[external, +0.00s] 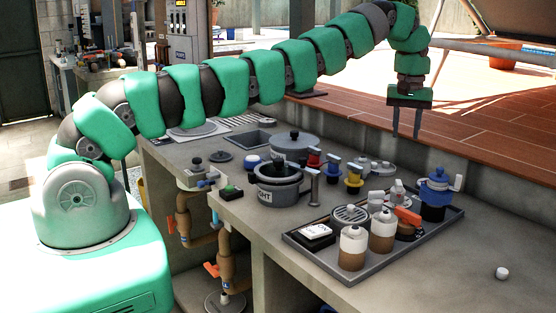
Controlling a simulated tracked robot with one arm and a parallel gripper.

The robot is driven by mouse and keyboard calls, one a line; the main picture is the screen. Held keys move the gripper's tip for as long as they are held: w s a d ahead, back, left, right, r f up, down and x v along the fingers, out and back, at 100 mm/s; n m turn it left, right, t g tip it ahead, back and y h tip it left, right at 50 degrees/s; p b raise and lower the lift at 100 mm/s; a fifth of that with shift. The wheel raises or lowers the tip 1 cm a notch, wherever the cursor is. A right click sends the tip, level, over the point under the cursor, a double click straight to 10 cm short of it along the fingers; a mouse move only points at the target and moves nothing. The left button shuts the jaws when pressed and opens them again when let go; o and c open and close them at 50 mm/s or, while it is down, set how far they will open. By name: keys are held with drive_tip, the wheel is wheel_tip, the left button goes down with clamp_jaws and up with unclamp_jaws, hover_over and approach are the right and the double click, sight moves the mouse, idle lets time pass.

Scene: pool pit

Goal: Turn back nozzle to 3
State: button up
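My gripper (405,136) hangs high at the right end of my arm, fingers pointing down. Its two fingers are apart with nothing between them. It is well above the counter and touches nothing. Several small valve-like fittings stand behind and beside the grey pot: a red one (314,160), a blue one (332,165) and a yellow one (354,180). A larger blue fitting with a white side part (434,190) stands at the tray's back right. I cannot tell which is the back nozzle, and no number 3 is legible.
A grey pot (278,192) with partly hidden lettering stands on the counter (255,225). A dark tray (350,274) holds bottles, a white-topped box and an orange item. A small white cap (502,273) lies at the right. The counter's front right is mostly clear.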

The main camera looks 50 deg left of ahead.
drive_tip(key=n, duration=0.2)
drive_tip(key=b, duration=0.5)
hover_over(399, 181)
wheel_tip(399, 181, down, 6)
drive_tip(key=shift+s+d+r, duration=0.15)
drive_tip(key=shift+r, duration=0.05)
drive_tip(key=shift+f+p, duration=0.75)
drive_tip(key=shift+f, duration=3.35)
drive_tip(key=shift+c, duration=0.3)
clamp_jaws()
